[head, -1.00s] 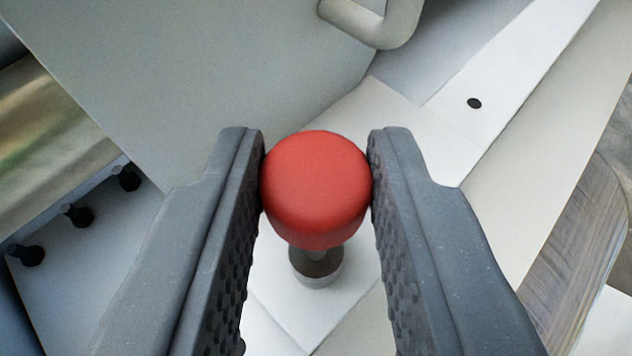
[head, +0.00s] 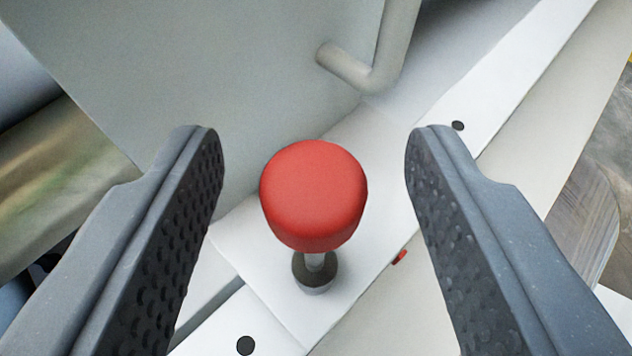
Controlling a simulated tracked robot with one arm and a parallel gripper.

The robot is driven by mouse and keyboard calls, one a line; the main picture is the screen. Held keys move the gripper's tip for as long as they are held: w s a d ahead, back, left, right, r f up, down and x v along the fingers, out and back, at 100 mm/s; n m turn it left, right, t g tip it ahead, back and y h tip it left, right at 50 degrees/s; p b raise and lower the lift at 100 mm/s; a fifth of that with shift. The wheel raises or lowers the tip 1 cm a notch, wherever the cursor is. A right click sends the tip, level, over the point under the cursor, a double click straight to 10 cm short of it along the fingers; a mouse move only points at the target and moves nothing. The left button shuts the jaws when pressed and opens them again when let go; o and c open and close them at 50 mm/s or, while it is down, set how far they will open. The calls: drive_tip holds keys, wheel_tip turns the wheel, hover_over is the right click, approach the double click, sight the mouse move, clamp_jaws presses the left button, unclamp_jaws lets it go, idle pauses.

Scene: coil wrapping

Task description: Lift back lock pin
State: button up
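The lock pin has a red rounded knob (head: 313,193) on a thin metal stem with a dark grey collar (head: 315,271). It stands on a white metal plate near the middle of the head view. My gripper (head: 312,140) is open, with one grey ribbed finger on each side of the knob. Clear gaps show between the knob and both fingers, wider on the right. The lower part of the stem is inside the collar.
A large grey panel (head: 220,80) rises behind the knob. A bent grey bar (head: 372,72) sticks out above it. A white rail with dark holes (head: 500,95) runs diagonally to the upper right. A small red piece (head: 400,257) shows at the plate's right edge.

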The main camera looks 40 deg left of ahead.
drive_tip(key=b+v, duration=0.2)
drive_tip(key=v, duration=1.1)
drive_tip(key=shift+s+d+r, duration=0.15)
drive_tip(key=shift+s+d, duration=0.05)
drive_tip(key=shift+s, duration=0.15)
